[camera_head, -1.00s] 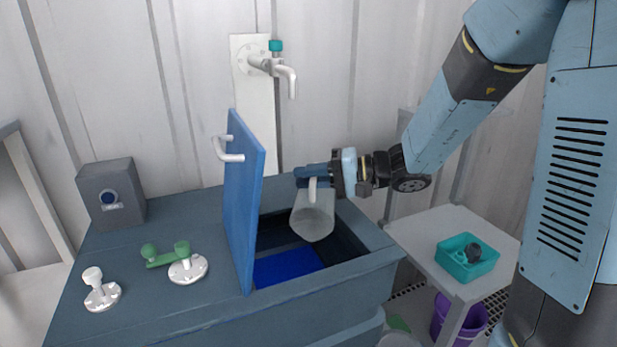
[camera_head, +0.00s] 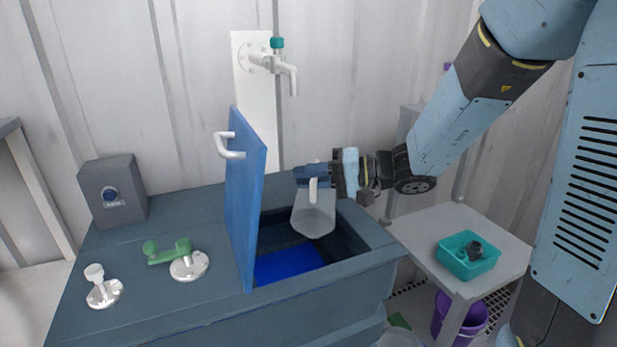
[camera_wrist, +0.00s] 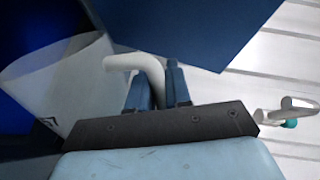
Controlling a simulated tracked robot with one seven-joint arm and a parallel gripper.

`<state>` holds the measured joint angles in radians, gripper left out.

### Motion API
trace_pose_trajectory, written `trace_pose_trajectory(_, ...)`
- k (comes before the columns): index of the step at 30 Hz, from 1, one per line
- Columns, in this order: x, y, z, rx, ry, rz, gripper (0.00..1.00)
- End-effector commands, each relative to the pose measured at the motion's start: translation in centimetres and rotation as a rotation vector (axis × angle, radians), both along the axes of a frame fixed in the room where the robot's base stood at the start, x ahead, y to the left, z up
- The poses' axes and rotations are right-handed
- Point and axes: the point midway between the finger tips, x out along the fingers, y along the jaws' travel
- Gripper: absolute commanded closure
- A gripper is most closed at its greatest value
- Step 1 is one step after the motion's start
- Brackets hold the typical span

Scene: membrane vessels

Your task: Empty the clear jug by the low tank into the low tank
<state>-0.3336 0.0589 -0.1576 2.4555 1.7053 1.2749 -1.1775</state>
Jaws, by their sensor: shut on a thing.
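The clear jug (camera_head: 314,217) hangs over the opening of the low tank (camera_head: 340,298), tipped with its mouth down toward the tank. My gripper (camera_head: 312,178) is shut on the jug's pale handle. In the wrist view the jug (camera_wrist: 62,85) is at the left, with my gripper's fingers (camera_wrist: 158,88) around its handle. The tank's blue lid (camera_head: 246,200) stands open to the left of the jug. Blue liquid or a blue floor (camera_head: 288,264) shows inside the tank. Whether any liquid is in the jug cannot be told.
A white tap (camera_head: 280,66) with a teal knob is on the wall behind. Green and white valves (camera_head: 172,255) and a grey box (camera_head: 113,192) stand on the tank top at left. A side table (camera_head: 440,222) holds a teal tray (camera_head: 468,266), with a purple bucket (camera_head: 462,316) below.

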Motion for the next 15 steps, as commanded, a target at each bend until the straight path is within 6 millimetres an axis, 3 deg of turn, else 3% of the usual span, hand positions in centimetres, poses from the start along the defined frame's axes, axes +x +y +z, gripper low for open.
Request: trace_pose_trajectory(15, -1.9, 0.1, 0.1, -0.009, -0.132, 0.0, 1.0)
